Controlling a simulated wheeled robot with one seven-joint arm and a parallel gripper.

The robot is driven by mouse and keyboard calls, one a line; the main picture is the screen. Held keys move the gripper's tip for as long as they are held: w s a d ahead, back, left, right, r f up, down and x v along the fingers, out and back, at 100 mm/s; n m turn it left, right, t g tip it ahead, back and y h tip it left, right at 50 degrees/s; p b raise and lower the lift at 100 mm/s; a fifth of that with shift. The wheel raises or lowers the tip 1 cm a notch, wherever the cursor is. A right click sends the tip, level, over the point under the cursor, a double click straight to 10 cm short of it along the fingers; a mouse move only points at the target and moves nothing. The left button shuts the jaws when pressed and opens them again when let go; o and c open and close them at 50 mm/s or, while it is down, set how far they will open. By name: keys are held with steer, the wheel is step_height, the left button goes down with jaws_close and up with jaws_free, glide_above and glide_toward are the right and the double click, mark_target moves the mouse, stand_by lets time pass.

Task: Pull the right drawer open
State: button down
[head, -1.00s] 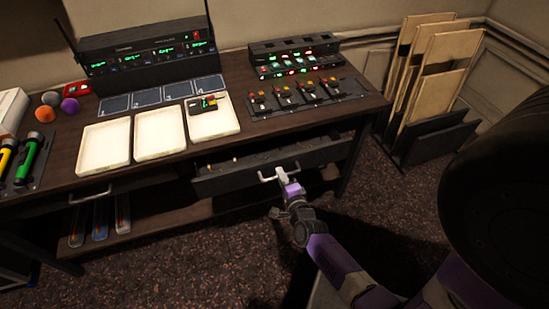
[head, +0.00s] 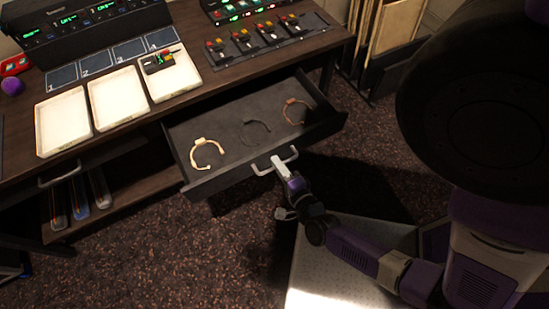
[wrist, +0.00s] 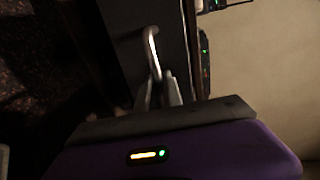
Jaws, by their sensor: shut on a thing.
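The right drawer (head: 235,165) stands well out from the desk in the head view, its dark inside in plain sight. Several things lie in it: a cream headband-like ring (head: 207,152), a black one (head: 256,130) and a brown one (head: 297,111). My gripper (head: 283,162) is shut on the drawer's pale bar handle (head: 262,170) at the middle of the front. In the wrist view the handle (wrist: 151,48) runs down to the fingertips (wrist: 158,92); the exact contact is dark.
The desk top bears three white trays (head: 62,122), the right one with a small device (head: 160,62) in it. The left drawer's handle (head: 58,178) shows below. A rack of panels (head: 392,35) stands at right. The floor in front is clear except for my base.

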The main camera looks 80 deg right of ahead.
steer(key=shift+a, duration=0.1)
steer(key=c, duration=1.5)
jaws_free()
steer(key=shift+s, duration=0.1)
steer(key=b+v, duration=0.1)
steer(key=v, duration=0.6)
steer(key=shift+s+a, duration=0.2)
